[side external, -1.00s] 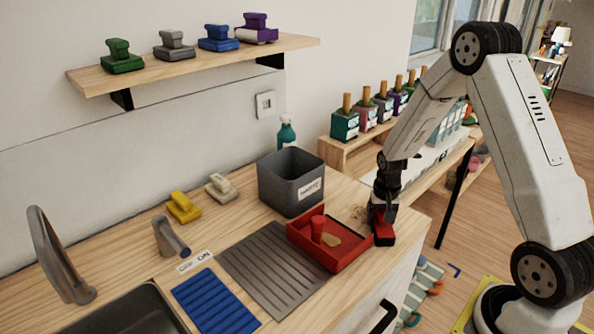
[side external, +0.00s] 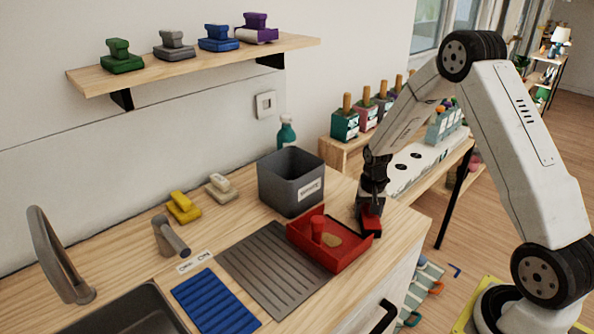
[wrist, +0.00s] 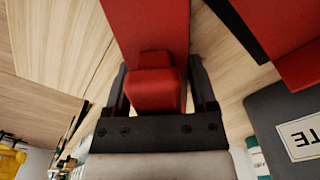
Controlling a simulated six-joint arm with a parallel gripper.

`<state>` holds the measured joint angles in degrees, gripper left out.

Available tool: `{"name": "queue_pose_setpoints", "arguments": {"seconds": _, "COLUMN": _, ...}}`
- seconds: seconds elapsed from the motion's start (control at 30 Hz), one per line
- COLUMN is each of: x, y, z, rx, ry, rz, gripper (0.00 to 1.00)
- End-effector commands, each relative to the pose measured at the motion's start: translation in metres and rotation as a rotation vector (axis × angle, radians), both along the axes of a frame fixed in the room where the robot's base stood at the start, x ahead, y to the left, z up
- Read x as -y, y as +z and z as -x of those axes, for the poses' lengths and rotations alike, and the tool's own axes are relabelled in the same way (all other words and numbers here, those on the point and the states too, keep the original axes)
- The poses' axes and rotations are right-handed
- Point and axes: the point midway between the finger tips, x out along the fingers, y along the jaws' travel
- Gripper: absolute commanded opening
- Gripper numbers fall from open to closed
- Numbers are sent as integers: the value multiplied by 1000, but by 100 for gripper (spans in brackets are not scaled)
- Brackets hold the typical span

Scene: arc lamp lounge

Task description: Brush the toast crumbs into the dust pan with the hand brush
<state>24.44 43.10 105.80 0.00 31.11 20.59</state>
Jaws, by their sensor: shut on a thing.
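My gripper (side external: 373,188) is shut on the red hand brush (side external: 370,219), whose block is low over the counter just right of the dust pan; contact with the counter is hard to tell. In the wrist view the brush (wrist: 155,85) sits between the two dark fingers. The red dust pan (side external: 345,262) is an open tray with an upright red handle, lying at the counter's front edge. A tan patch of toast crumbs (side external: 331,241) lies inside it. Any crumbs under or behind the brush are hidden.
A dark grey bin (side external: 281,184) with a white label stands close behind the pan. A grooved grey mat (side external: 272,265) lies left of the pan. A yellow brush (side external: 184,208) and a beige one (side external: 220,188) rest farther left. The counter's right end is bare.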

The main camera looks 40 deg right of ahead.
Motion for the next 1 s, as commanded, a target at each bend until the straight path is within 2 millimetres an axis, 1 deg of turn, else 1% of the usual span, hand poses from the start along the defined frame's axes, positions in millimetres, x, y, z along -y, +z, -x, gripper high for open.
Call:
{"name": "queue_pose_setpoints", "arguments": {"seconds": 0.23, "x": 0, "y": 0, "z": -4, "rx": 2, "ry": 0, "rz": 1, "gripper": 18}}
{"name": "queue_pose_setpoints", "arguments": {"seconds": 0.7, "x": 0, "y": -2, "z": -33, "rx": 2, "ry": 0, "rz": 1, "gripper": 18}}
{"name": "queue_pose_setpoints", "arguments": {"seconds": 0.83, "x": 0, "y": -3, "z": -38, "rx": 2, "ry": 0, "rz": 1, "gripper": 18}}
{"name": "queue_pose_setpoints", "arguments": {"seconds": 1.0, "x": 0, "y": -4, "z": -40, "rx": 1, "ry": 0, "rz": 0, "gripper": 18}}
